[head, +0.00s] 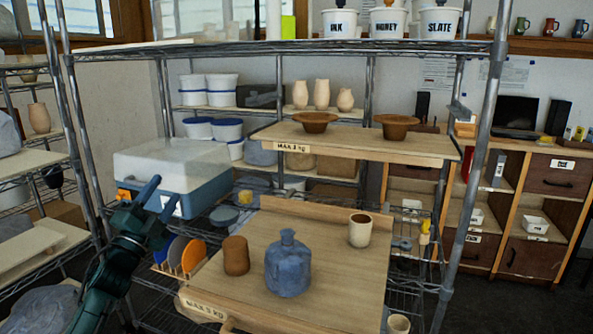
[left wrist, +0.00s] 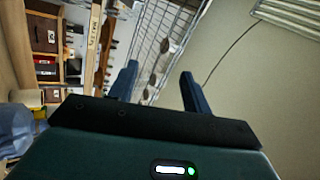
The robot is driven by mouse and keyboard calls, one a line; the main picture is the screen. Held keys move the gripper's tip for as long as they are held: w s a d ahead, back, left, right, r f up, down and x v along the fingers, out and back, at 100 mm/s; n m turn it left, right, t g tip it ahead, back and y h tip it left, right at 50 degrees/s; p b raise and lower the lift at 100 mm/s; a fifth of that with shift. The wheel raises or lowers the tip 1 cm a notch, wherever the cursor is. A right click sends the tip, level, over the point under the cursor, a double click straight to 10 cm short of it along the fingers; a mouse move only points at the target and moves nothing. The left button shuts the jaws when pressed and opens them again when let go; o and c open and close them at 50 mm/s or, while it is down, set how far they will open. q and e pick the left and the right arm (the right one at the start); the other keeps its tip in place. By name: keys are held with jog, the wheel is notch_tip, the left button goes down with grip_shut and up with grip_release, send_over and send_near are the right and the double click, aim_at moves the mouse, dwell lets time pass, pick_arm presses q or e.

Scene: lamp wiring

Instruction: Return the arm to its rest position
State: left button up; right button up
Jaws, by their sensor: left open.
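My left gripper (head: 163,192) is at the left of the head view, in front of the blue and white cooler box (head: 175,172). Its fingers point up and to the right. They are apart with nothing between them. In the left wrist view its two blue fingers (left wrist: 159,70) are spread and empty, with a wire rack and a plain wall behind them. My left arm comes up from the lower left. My right gripper is not in view.
A wire shelf rack surrounds the work area. Its wooden board (head: 335,303) carries a blue bottle (head: 288,266), a brown cup (head: 236,256) and a pale cup (head: 360,230). Colored discs (head: 193,255) stand in a rack near my gripper. A rack post (head: 82,150) stands left of it.

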pick_arm(q)
jog(key=w+a+f+n+g+y, duration=0.3)
jog(key=a+f+n+g+y, duration=0.55)
jog(key=n, duration=0.75)
jog(key=s+d+f+h, duration=0.1)
jog(key=s+d+f, duration=0.3)
jog(key=f, duration=0.3)
jog(key=s+d+f+h, duration=0.1)
jog(key=s+d+f, duration=0.35)
jog(key=f, duration=0.35)
jog(key=s+d+f+g+h, duration=0.1)
jog(key=s+d+f, duration=0.3)
jog(key=s, duration=0.6)
jog(key=s+d+f+g+h, duration=0.1)
jog(key=s+d+f, duration=0.4)
jog(key=s, duration=0.5)
jog(key=s+d+f+g+h, duration=0.1)
jog(key=s+d+f, duration=0.3)
jog(key=s, duration=0.7)
jog(key=shift+d+f+g, duration=0.2)
jog(key=shift+d+g, duration=0.25)
jog(key=shift+d, duration=0.25)
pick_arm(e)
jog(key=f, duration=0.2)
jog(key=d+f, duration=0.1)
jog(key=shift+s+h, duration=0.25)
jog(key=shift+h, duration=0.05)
pick_arm(q)
jog(key=shift+c, duration=0.4)
